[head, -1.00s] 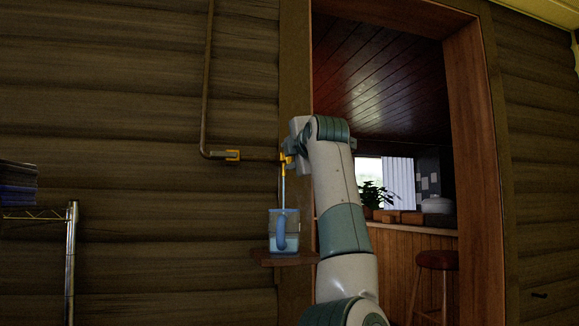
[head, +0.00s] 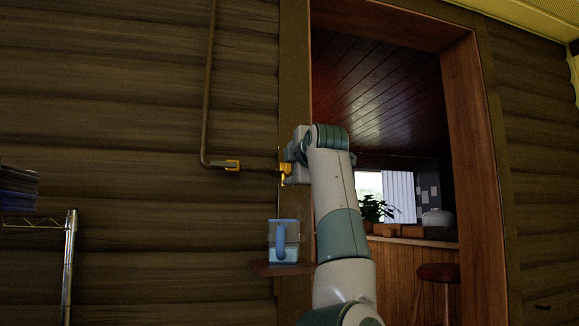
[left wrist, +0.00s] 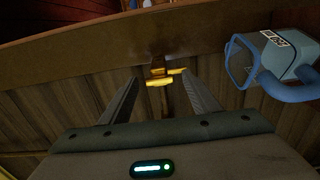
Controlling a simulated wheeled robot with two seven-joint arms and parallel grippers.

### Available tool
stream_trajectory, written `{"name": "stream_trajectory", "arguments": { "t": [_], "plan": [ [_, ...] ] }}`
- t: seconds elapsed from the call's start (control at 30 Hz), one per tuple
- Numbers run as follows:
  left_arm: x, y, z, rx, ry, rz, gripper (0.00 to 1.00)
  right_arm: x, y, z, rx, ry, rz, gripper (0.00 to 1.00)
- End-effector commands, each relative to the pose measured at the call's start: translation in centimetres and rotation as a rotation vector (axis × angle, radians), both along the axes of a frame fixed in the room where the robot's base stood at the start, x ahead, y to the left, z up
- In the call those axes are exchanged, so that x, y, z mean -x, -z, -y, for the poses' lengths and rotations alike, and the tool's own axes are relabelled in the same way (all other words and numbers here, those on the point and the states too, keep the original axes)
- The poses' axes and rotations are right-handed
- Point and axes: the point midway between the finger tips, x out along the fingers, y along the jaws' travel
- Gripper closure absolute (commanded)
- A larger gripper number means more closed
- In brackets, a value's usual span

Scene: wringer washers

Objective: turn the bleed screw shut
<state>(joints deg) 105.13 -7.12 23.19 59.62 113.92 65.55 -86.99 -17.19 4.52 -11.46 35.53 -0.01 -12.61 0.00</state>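The brass bleed screw (head: 285,171) sits at the right end of the wall pipe, by the door frame. It also shows in the left wrist view (left wrist: 163,80) as a brass piece with a crosswise bar. My left gripper (left wrist: 162,77) is open. Its two fingers are spread either side of the brass piece, with gaps visible, and I cannot tell whether either tip touches it. In the head view the left gripper (head: 291,160) partly hides the fitting. No water stream shows below it. A blue-handled clear jug (head: 284,241) holding some water stands beneath, also in the left wrist view (left wrist: 268,62).
A small wooden shelf (head: 283,269) carries the jug. A doorway frame (head: 296,60) stands close right. A wire rack (head: 69,265) is at left.

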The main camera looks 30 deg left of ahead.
Motion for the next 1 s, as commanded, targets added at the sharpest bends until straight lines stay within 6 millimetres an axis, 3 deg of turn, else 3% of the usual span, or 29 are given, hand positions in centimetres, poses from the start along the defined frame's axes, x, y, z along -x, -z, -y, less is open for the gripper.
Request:
{"name": "stream_trajectory", "arguments": {
  "t": [0.47,1.0],
  "plan": [
    [0.9,0.1,1.1,-0.001,0.001,0.005,0.44,0.0,1.0,0.0,0.000,0.000,0.000,0.69],
    [7.2,0.3,8.6,-0.001,0.003,0.005,0.44,0.0,5.9,0.1,0.001,0.000,0.000,0.69]
  ]
}}
